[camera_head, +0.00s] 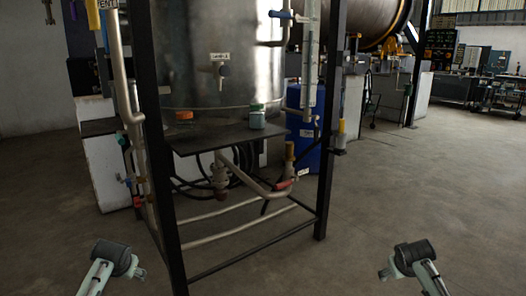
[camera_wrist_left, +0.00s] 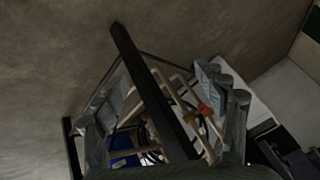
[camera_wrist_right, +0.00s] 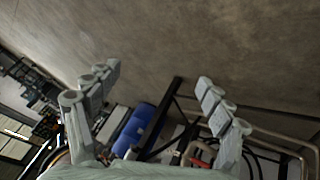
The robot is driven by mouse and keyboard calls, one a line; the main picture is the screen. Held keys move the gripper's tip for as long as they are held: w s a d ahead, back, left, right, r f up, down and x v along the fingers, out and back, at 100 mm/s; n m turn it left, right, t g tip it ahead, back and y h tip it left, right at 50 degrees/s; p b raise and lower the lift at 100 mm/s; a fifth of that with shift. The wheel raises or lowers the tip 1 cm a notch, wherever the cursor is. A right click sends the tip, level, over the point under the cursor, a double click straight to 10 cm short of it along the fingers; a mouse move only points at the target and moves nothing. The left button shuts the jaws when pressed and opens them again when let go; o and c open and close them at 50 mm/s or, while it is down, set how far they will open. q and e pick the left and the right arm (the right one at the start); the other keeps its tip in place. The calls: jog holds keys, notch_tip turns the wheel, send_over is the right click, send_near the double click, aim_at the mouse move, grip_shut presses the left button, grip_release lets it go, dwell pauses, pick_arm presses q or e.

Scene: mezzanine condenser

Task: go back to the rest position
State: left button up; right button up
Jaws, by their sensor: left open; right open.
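My left gripper (camera_wrist_left: 163,92) is open in the left wrist view, its fingers spread apart with nothing held between them. My right gripper (camera_wrist_right: 158,84) is open and empty in the right wrist view. In the head view, parts of my two arms show at the bottom left and bottom right, apart from each other and in front of the rig; the fingers cannot be made out there. Neither gripper appears to touch anything.
A steel tank (camera_head: 205,60) stands in a black frame (camera_head: 326,150) ahead. Its dark shelf (camera_head: 205,142) carries a greenish jar (camera_head: 257,117) and a small orange item (camera_head: 184,117). Pipes and hoses run below. A blue drum (camera_head: 303,150) stands behind. Floor at right (camera_head: 430,180) is clear.

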pick_arm(q)
jog(key=s+d+f+g+h, duration=0.1)
jog(key=s+d+f, duration=0.2)
jog(key=s+f, duration=0.4)
jog(key=s+d+f+g, duration=0.1)
jog(key=s+d+f, duration=0.35)
jog(key=s, duration=0.45)
pick_arm(e)
jog(key=s+a+f+g+y, duration=0.1)
jog(key=s+a+f, duration=0.2)
jog(key=s+f, duration=0.4)
jog(key=s+a+f+g, duration=0.1)
jog(key=s+a+f, duration=0.35)
jog(key=s, duration=0.45)
pick_arm(q)
jog(key=s+d+f, duration=0.2)
jog(key=s, duration=0.7)
jog(key=s+d+f+m+g+h, duration=0.1)
jog(key=s+d+f, duration=0.1)
jog(key=s, duration=0.8)
jog(key=shift+s+d+g+h, duration=0.3)
pick_arm(e)
jog(key=s+a+f, duration=0.2)
jog(key=s, duration=0.8)
jog(key=s+a+f+n+g+y, duration=0.1)
jog(key=s+a+f, duration=0.1)
jog(key=s, duration=0.7)
jog(key=shift+s+a+g+y, duration=0.3)
jog(key=shift+s, duration=0.05)
